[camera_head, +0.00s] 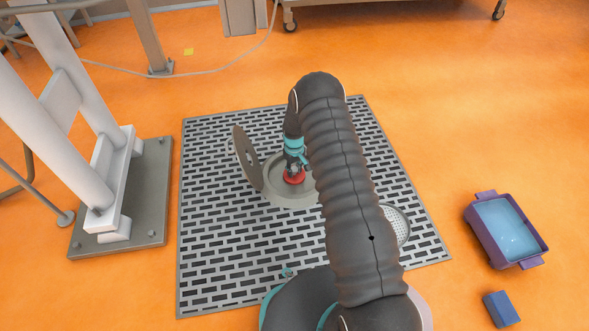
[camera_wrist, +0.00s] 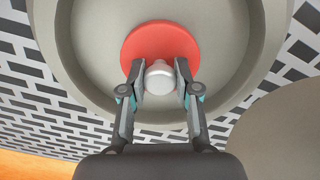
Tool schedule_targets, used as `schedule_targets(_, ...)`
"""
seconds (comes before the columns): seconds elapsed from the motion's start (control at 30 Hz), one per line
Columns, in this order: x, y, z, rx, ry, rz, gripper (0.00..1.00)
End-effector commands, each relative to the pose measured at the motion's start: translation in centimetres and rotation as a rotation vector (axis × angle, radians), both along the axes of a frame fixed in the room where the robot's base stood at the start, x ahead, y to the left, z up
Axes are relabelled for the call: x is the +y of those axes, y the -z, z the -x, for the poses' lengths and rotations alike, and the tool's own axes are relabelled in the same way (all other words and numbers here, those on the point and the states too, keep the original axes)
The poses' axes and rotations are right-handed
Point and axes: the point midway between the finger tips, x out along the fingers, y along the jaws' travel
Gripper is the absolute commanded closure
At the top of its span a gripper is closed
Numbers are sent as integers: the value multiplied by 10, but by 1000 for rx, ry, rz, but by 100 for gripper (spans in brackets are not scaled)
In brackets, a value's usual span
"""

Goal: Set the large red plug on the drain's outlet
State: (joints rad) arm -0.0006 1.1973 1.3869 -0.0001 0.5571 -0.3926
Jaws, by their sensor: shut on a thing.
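The large red plug (camera_wrist: 161,42) is a red disc with a silver knob (camera_wrist: 159,78) on top. My gripper (camera_wrist: 160,83) is shut on the knob, one finger on each side. The plug is over the round grey drain basin (camera_wrist: 97,98), inside its rim in the wrist view. In the head view the red plug (camera_head: 294,176) shows below my gripper (camera_head: 294,166), within the drain (camera_head: 290,197), partly hidden by my arm. The outlet itself is hidden under the plug. I cannot tell whether the plug touches the basin floor.
A round grey lid (camera_head: 247,158) stands tilted open at the drain's left. A slotted mat (camera_head: 215,260) surrounds the drain. A perforated white round piece (camera_head: 398,226) is partly behind my arm. A purple tub (camera_head: 507,230) and blue block (camera_head: 501,309) are right; a white frame (camera_head: 110,175) is left.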

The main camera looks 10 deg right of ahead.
Motion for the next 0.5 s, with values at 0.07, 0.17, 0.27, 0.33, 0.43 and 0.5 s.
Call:
schedule_targets(0.07,0,0,0,0,0,0,100)
schedule_targets(0.17,0,0,0,-1,0,0,100)
schedule_targets(0.27,0,0,0,-1,0,0,100)
schedule_targets(0.33,0,0,0,0,0,0,54)
schedule_targets(0.43,0,0,0,0,0,0,40)
schedule_targets(0.5,0,0,0,0,0,0,40)
